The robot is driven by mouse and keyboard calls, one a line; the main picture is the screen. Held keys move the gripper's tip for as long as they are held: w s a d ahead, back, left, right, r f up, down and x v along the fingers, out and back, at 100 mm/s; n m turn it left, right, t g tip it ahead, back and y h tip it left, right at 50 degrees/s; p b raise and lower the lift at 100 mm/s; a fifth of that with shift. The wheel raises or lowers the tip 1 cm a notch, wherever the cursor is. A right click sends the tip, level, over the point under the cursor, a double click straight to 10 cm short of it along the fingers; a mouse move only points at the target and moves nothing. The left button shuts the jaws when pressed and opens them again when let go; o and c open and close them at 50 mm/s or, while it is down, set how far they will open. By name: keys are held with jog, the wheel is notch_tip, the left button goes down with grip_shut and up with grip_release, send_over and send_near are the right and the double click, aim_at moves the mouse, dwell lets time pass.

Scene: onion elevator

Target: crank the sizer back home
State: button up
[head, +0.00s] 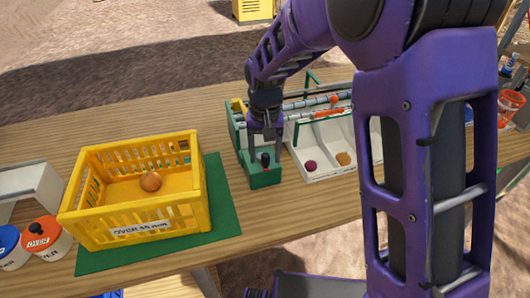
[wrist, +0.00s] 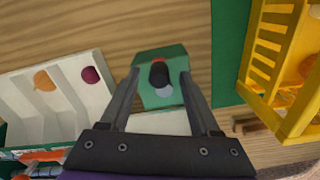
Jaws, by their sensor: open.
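The sizer (head: 316,100) has grey rollers, green ends and an orange piece, and stands on the wooden table behind a white divided tray. The crank's upright black knob (head: 265,158) stands on a green base (head: 264,179) at the sizer's front left. In the wrist view the black knob (wrist: 158,74) shows with a red mark beside it and a pale round disc below it. My gripper (head: 265,145) points down over the base, open. In the wrist view its fingers (wrist: 160,82) lie on either side of the knob, with gaps visible on both sides.
The white tray (head: 312,177) holds a purple onion (head: 310,166) and a yellow-brown onion (head: 343,158). A yellow crate (head: 135,215) with an onion (head: 150,181) stands on a green mat (head: 225,215) left of the crank. Lidded tubs (head: 47,243) stand at far left.

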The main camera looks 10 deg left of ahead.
aim_at(265, 153)
jog(key=shift+r+p, duration=2.7)
jog(key=shift+r, duration=0.85)
